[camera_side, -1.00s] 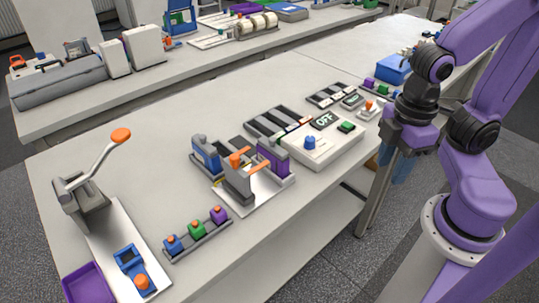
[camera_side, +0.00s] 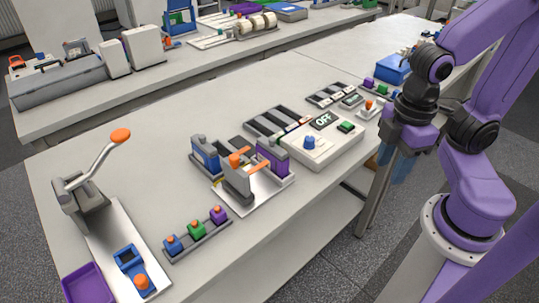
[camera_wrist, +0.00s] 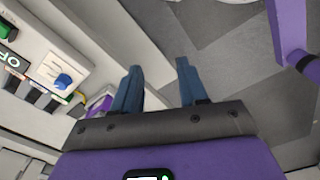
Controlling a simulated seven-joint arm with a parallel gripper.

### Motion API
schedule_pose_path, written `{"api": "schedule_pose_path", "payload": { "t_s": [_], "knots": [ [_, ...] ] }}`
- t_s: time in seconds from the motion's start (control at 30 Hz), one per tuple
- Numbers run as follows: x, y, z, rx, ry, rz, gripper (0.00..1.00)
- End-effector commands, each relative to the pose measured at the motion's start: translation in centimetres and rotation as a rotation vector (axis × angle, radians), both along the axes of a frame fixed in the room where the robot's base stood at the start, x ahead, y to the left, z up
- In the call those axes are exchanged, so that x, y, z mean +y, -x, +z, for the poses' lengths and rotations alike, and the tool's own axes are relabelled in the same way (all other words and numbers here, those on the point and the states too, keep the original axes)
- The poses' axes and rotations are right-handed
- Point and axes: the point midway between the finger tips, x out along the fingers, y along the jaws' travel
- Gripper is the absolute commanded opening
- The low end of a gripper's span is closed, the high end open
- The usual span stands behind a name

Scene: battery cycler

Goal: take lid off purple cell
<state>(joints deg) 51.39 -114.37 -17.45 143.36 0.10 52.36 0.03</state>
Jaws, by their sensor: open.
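A purple block (camera_side: 272,155) with a grey top stands at the right end of the metal fixture, beside an orange-handled clamp (camera_side: 238,175). A smaller purple piece (camera_side: 218,214) with an orange knob sits at the right end of a small grey rack (camera_side: 200,240), beside a green and a blue one. I cannot tell which of these is the cell with the lid. My gripper (camera_side: 401,170) hangs off the table's front edge, right of both and well apart from them.
A white unit reading OFF (camera_side: 322,150), with a blue knob and green button, stands right of the fixture. A blue block (camera_side: 205,154) stands at the fixture's left. A lever press (camera_side: 80,200) and purple tray (camera_side: 88,284) are at far left.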

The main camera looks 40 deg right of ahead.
Motion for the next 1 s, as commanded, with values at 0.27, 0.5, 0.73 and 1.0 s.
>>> {"api": "schedule_pose_path", "payload": {
  "t_s": [0.27, 0.5, 0.73, 1.0],
  "knots": [
    [0.0, 0.0, 0.0, 0.0, 0.0, 0.0, 0.54],
    [0.0, 0.0, 0.0, 0.0, 0.0, -0.002, 0.54],
    [1.6, -2.7, 1.2, 0.002, 0.001, -0.112, 0.54],
    [4.7, -9.9, 4.0, 0.009, 0.006, -0.4, 0.54]
  ]
}}
